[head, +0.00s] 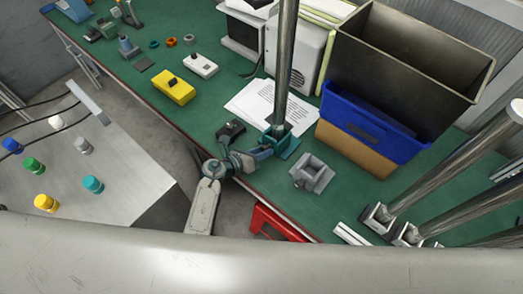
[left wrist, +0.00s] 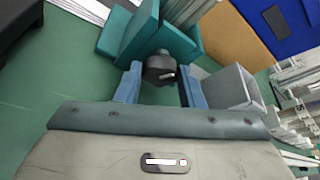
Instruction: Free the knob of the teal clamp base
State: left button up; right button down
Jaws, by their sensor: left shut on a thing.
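The teal clamp base (head: 289,146) sits on the green bench near its front edge, with a metal pole (head: 285,60) standing up from it. Its black knob (left wrist: 160,68) faces my left gripper. My left gripper (head: 262,152) reaches in from the bench's front edge. In the left wrist view its blue fingers stand on either side of the knob, shut on it. In the head view the fingers hide the knob. My right gripper is in neither view.
A grey clamp base (head: 312,176) stands close to the right of the teal one. Behind are printed paper (head: 255,104), a blue bin (head: 365,128) and a cardboard box (head: 352,150). More poles (head: 455,160) stand at right.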

pick_arm(q)
jog(key=shift+n, duration=0.3)
dwell(0.4)
jog(key=o, duration=1)
jog(key=shift+r+p, duration=0.45)
jog(key=shift+p, duration=0.05)
notch_tip(320, 180, up, 4)
jog(key=p, duration=0.3)
jog(key=shift+f+p, duration=0.25)
jog(key=shift+p, duration=0.05)
jog(key=s+d+p, duration=0.1)
jog(key=s+p, duration=0.3)
jog(key=s, duration=1.2)
jog(key=shift+r, duration=0.25)
